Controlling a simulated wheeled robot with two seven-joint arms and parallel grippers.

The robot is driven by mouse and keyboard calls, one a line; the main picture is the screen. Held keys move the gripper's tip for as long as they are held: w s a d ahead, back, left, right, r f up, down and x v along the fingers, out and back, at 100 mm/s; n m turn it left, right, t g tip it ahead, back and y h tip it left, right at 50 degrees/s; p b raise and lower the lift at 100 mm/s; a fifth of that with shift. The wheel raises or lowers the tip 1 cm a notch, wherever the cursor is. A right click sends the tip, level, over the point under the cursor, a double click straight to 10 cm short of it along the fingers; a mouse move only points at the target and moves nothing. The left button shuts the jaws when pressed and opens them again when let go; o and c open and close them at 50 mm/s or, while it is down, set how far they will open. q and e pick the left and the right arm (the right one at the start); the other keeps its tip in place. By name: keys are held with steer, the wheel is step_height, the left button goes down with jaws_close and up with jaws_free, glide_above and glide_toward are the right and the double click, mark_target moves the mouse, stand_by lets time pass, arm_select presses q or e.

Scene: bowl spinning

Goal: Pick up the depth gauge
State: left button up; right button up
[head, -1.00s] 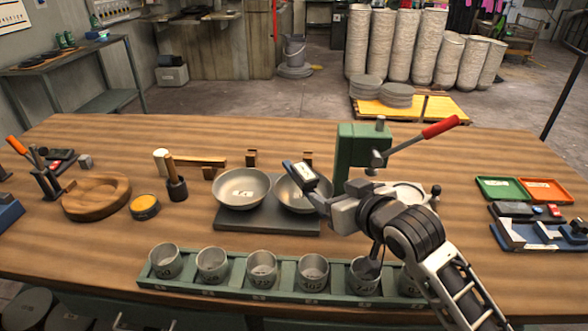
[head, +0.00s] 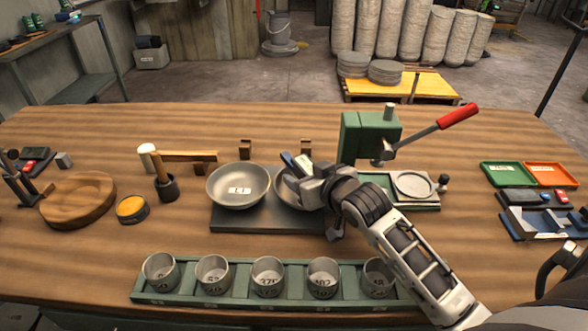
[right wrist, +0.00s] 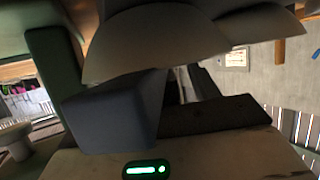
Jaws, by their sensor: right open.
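I cannot single out the depth gauge for sure. Small dark and blue instruments lie in a blue tray (head: 512,231) at the right of the bench, too small to name. My right gripper (head: 290,176) is over the right-hand metal bowl (head: 288,197) of the two-bowl stand and hides much of it. It is open, with nothing seen between its fingers. In the right wrist view, a blue-grey finger block (right wrist: 118,112) shows close up beneath large grey rounded shapes, probably the bowls. My left gripper is not in view.
The left bowl (head: 238,188) sits beside it on a dark base. A green press (head: 370,135) with a red lever stands just right. A green rack (head: 190,292) of several cups lies in front. Green (head: 506,174) and orange (head: 550,175) trays are at right.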

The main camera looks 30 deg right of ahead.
steer(key=shift+w+f, duration=0.1)
steer(key=shift+w, duration=0.2)
steer(key=shift+s, duration=0.2)
steer(key=shift+c, duration=0.7)
steer(key=c, duration=1)
steer(key=shift+c, duration=0.8)
steer(key=shift+r, duration=0.2)
